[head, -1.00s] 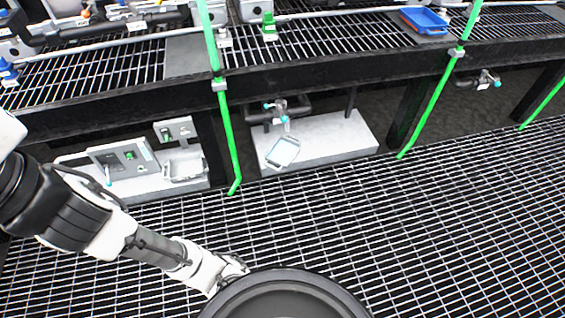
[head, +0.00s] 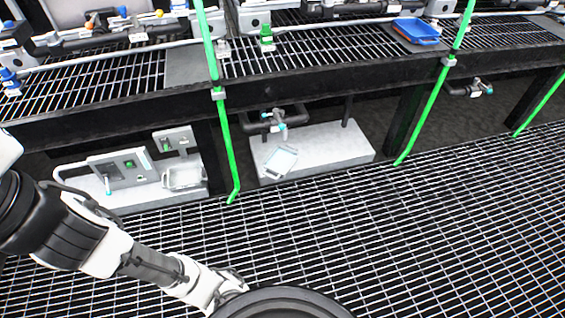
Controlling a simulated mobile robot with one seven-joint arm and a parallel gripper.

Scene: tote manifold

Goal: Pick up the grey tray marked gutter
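Two pale grey trays sit low, under the raised grating deck. One grey tray (head: 280,161) lies at an angle on a pale slab, below a dark pipe with a tap. Another grey tray (head: 184,177) sits to its left, beside a grey panel. I cannot read a "gutter" mark on either. My gripper (head: 232,286) is at the bottom centre, well apart from both trays. It is partly hidden behind my round black body part, and its fingers are not clear.
A blue tray (head: 416,30) rests on the raised deck at upper right. Green posts (head: 229,150) stand along the deck's front edge, one between the two grey trays. The pale slab (head: 340,140) has bare room right of its tray. The floor grating (head: 400,240) is clear.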

